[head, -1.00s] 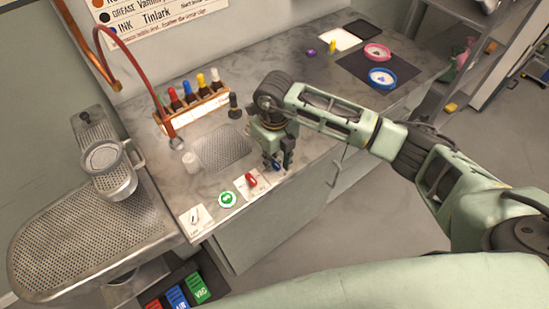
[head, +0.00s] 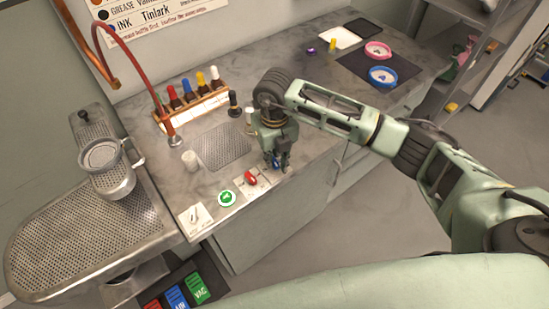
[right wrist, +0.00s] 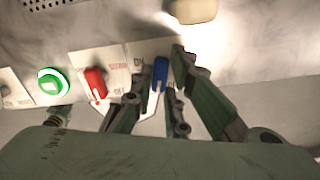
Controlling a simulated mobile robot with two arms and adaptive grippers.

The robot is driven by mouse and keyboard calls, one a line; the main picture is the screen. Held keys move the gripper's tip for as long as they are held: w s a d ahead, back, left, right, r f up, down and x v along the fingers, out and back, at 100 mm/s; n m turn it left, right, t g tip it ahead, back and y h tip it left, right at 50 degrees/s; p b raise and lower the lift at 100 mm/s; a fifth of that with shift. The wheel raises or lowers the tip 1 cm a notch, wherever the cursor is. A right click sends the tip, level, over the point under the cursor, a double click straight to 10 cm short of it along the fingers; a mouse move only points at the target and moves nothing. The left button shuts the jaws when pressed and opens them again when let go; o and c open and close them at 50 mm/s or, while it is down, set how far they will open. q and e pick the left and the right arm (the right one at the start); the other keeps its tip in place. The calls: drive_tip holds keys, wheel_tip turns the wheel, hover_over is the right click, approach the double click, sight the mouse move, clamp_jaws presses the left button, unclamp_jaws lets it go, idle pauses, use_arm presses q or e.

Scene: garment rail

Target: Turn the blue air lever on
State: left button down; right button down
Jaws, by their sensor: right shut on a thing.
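The blue air lever (right wrist: 160,73) stands on a white card plate at the counter's front edge. In the right wrist view it is between my right gripper's fingers (right wrist: 158,78), with its blue top showing and its lower end partly hidden. Printed labels beside it are only partly legible. In the head view my right gripper (head: 278,162) points down at the front edge and is shut on the lever, which it mostly covers. My left gripper is not in view.
A red lever (head: 250,177) is just left of the gripper, then a round green button (head: 227,198) and a white switch plate (head: 196,218). Bottles stand in a rack (head: 192,105) behind. A drain grate (head: 223,146) and pale cup (head: 190,160) are nearby. The counter's right middle is clear.

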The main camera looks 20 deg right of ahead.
sight(274, 161)
drive_tip(key=m+b, duration=0.1)
drive_tip(key=m, duration=0.2)
drive_tip(key=shift+m, duration=0.3)
drive_tip(key=m, duration=0.3)
drive_tip(key=shift+m, duration=0.3)
drive_tip(key=m, duration=0.3)
drive_tip(key=shift+m+b, duration=0.3)
drive_tip(key=shift+m, duration=0.1)
drive_tip(key=shift+r+m, duration=0.1)
drive_tip(key=shift+m, duration=1.8)
drive_tip(key=shift+w, duration=0.1)
drive_tip(key=c, duration=1.7)
unclamp_jaws()
wheel_tip(274, 161, up, 12)
drive_tip(key=shift+f, duration=0.1)
